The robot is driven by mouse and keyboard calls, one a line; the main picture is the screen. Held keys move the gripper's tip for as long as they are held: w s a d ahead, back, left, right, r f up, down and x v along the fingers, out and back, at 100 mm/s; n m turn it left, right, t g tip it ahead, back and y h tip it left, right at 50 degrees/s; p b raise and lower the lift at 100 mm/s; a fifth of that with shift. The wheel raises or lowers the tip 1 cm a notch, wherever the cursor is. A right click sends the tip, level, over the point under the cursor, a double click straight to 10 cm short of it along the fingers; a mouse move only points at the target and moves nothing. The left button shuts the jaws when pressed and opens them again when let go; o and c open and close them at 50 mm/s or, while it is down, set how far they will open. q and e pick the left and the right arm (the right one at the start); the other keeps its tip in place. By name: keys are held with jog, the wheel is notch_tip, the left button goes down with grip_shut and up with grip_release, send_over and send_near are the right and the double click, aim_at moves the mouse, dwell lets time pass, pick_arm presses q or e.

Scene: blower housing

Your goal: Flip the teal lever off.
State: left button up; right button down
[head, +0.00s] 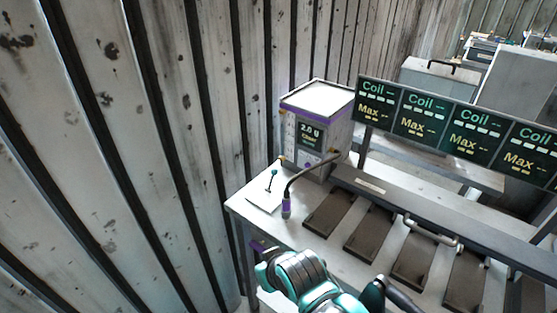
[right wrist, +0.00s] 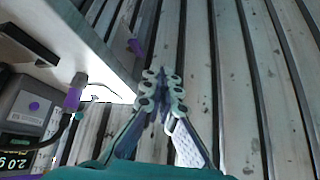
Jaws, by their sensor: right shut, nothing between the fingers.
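The teal lever (head: 272,178) is a thin dark stick with a small teal knob. It stands up from a white plate (head: 262,202) at the left corner of the bench, and looks close to upright. In the right wrist view, a bright white patch beside the purple-handled probe may be this plate; I cannot make out the lever clearly there. My right gripper (right wrist: 161,85) is shut and empty, its fingertips together in front of the ribbed wall, apart from the bench. In the head view an arm of mine reaches in at the bottom. My left gripper is not in view.
A box with a display (head: 310,132) stands behind the lever. Its cable runs to a purple-handled probe (head: 286,207) right of the plate. Several dark pads (head: 330,212) and a metal handle (head: 431,230) lie further right, below screens (head: 414,115). A ribbed wall (head: 150,130) closes the left.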

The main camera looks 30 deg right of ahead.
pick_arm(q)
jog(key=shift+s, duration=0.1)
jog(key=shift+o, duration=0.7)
pick_arm(e)
jog(key=w+d+r+m+g+p, duration=0.2)
jog(key=w+d+r+m+p, duration=0.15)
jog(key=w+r+p, duration=0.45)
jog(key=w+d+r+m+g+p, duration=0.15)
jog(key=w+d+r+p, duration=0.3)
jog(key=w+r, duration=0.65)
pick_arm(q)
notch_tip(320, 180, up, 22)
jog(key=p, duration=1)
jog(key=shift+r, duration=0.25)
pick_arm(e)
jog(key=w+d+r+m+g, duration=0.1)
jog(key=w+d+m, duration=0.2)
jog(key=w+d, duration=0.3)
jog(key=w+d+r+m+g+y, duration=0.1)
jog(key=w+d, duration=0.4)
jog(key=d, duration=0.5)
jog(key=r+m+g, duration=0.1)
jog(key=m, duration=0.1)
jog(key=shift+w+d+r+m+y, duration=0.2)
jog(key=shift+w+m+y, duration=0.1)
jog(key=shift+w+m, duration=0.1)
jog(key=shift+s+a+g, duration=0.1)
jog(key=shift+g, duration=0.15)
